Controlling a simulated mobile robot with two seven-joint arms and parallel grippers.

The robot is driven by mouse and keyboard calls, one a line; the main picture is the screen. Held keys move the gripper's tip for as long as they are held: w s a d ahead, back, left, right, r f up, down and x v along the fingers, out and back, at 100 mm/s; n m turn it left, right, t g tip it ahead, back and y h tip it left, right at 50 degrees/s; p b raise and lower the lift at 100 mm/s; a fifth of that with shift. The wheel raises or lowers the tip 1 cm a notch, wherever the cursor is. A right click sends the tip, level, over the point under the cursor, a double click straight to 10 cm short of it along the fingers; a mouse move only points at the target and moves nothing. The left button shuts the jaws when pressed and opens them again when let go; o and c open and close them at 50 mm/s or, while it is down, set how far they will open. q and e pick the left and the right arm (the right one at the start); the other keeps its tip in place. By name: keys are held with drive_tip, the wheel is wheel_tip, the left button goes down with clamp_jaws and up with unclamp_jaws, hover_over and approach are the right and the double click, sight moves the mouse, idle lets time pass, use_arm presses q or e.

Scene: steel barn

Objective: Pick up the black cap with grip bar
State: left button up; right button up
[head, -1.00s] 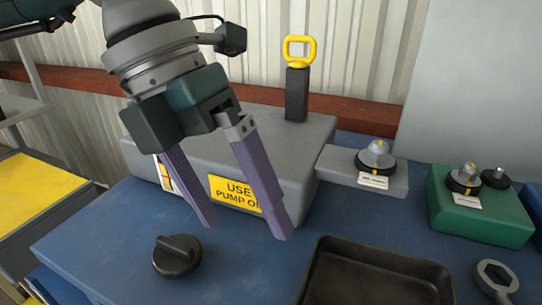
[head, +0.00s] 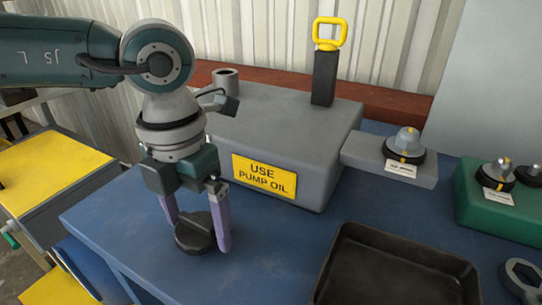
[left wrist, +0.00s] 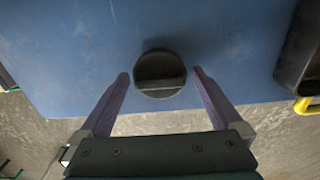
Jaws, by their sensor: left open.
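The black cap with grip bar (head: 194,233) lies on the blue table top, near its front left part. It also shows in the left wrist view (left wrist: 160,74) as a round black disc with a bar across it. My left gripper (head: 203,238) is open and points down over the cap, with one purple finger on either side of it in the head view. In the left wrist view the open fingertips (left wrist: 161,74) stand left and right of the cap, with gaps on both sides. My right gripper is not in view.
A grey block with a yellow "USE PUMP OIL" sign (head: 264,176) stands behind the cap. A black tray (head: 345,233) lies to the right, with a ring wrench (head: 522,275) beyond it. Bare blue table (head: 280,240) separates cap and tray.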

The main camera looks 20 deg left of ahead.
use_arm(q)
drive_tip(key=shift+c, duration=0.2)
drive_tip(key=c, duration=1.1)
